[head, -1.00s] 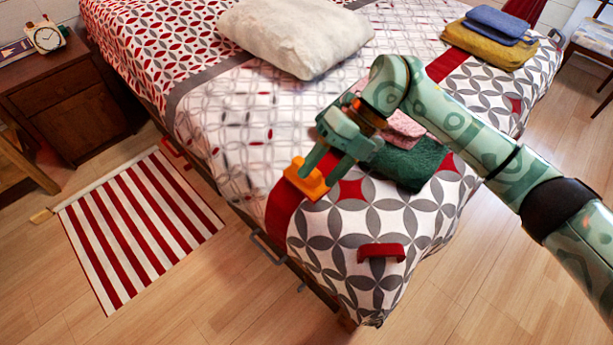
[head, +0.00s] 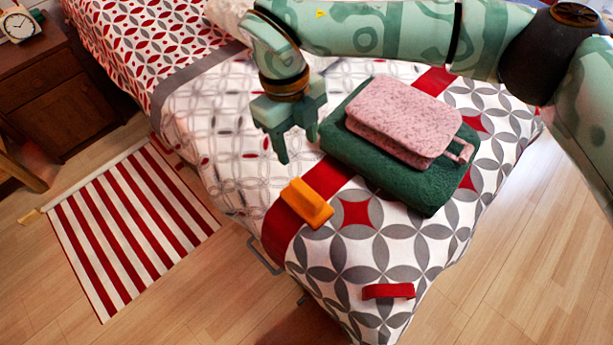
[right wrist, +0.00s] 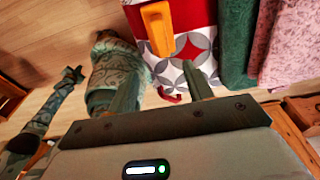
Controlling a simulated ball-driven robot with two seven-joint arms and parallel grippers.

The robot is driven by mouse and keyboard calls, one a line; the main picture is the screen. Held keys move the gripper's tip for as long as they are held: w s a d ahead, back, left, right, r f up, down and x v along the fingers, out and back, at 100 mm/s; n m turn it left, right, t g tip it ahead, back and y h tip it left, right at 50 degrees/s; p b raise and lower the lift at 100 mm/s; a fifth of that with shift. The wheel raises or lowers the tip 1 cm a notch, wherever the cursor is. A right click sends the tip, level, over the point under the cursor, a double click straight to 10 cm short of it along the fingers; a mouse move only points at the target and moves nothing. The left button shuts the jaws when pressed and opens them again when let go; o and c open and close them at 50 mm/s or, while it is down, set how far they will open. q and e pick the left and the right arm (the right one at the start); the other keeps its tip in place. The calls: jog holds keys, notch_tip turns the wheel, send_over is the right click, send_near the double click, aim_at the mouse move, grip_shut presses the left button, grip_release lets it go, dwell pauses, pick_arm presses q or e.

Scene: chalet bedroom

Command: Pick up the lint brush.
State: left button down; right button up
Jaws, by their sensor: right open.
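The orange lint brush (head: 307,204) lies on the red band of the patterned bed cover, near the bed's front edge. In the right wrist view the brush (right wrist: 158,28) shows beyond the fingertips, near the top. My right gripper (head: 297,150) is open and empty. It hangs over the bed, behind the brush in the head view and apart from it. Its two fingers also show in the right wrist view (right wrist: 163,70). What looks like my left gripper (right wrist: 73,75) is small at the left of that view; its jaw state is unclear.
A green folded cloth (head: 420,185) with a pink folded item (head: 405,118) on top lies right of the brush. A red handle-like piece (head: 388,291) is nearer the front. A striped rug (head: 130,225) lies on the floor at left, by the nightstand (head: 60,90).

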aim_at(306, 190)
jog(key=f+b, duration=0.1)
jog(key=f, duration=0.2)
jog(key=f+b, duration=0.1)
jog(key=f, duration=0.3)
jog(key=s+d+f+b, duration=0.1)
jog(key=f+b, duration=0.1)
jog(key=f, duration=0.2)
jog(key=shift+d, duration=0.1)
notch_tip(306, 190, down, 2)
jog(key=shift+s+d+f+b, duration=0.1)
jog(key=shift+f+b, duration=0.05)
jog(key=shift+b, duration=0.7)
notch_tip(306, 190, down, 3)
jog(key=shift+s+d+r+b, duration=0.1)
jog(key=shift+d+r+b, duration=0.1)
jog(key=shift+b, duration=0.55)
pick_arm(q)
jog(key=w+a+f+m+y, duration=0.1)
jog(key=w+a+m, duration=0.1)
jog(key=w, duration=0.5)
jog(key=shift+w+f, duration=0.15)
jog(key=shift+f, duration=0.2)
jog(key=shift+w+r, duration=0.1)
pick_arm(e)
jog(key=shift+f, duration=0.25)
jog(key=shift+c, duration=0.3)
pick_arm(q)
jog(key=shift+d, duration=0.1)
pick_arm(e)
grip_shut()
